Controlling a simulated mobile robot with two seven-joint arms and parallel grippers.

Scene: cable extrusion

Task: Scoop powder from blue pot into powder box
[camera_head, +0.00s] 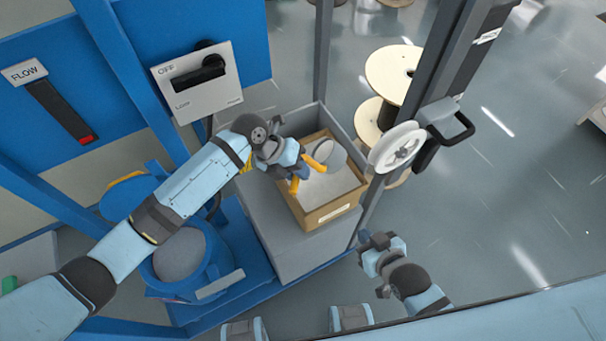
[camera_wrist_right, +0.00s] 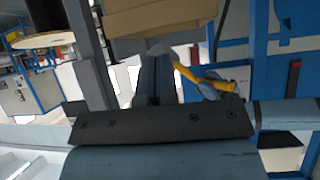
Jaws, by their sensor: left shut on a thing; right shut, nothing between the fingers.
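The powder box (camera_head: 336,212) is a cardboard box with pale grey powder inside, set in a grey bin. My left gripper (camera_head: 297,168) is over the box's left part, shut on a scoop; orange parts show at its fingers. The rounded grey scoop bowl (camera_head: 331,155) appears over the powder; whether it touches cannot be told. The blue pot (camera_head: 213,248) stands lower left, open on top, with grey powder in it, partly behind my left arm. My right gripper (camera_head: 372,240) is shut and empty, right of the bin; its fingers also show in the right wrist view (camera_wrist_right: 156,78).
The grey bin (camera_head: 290,250) stands on a blue base beside a blue machine frame with a FLOW lever (camera_head: 60,110) and a switch panel (camera_head: 198,82). A white reel (camera_head: 398,147) is at the post right of the box. Wooden spools (camera_head: 392,70) stand behind.

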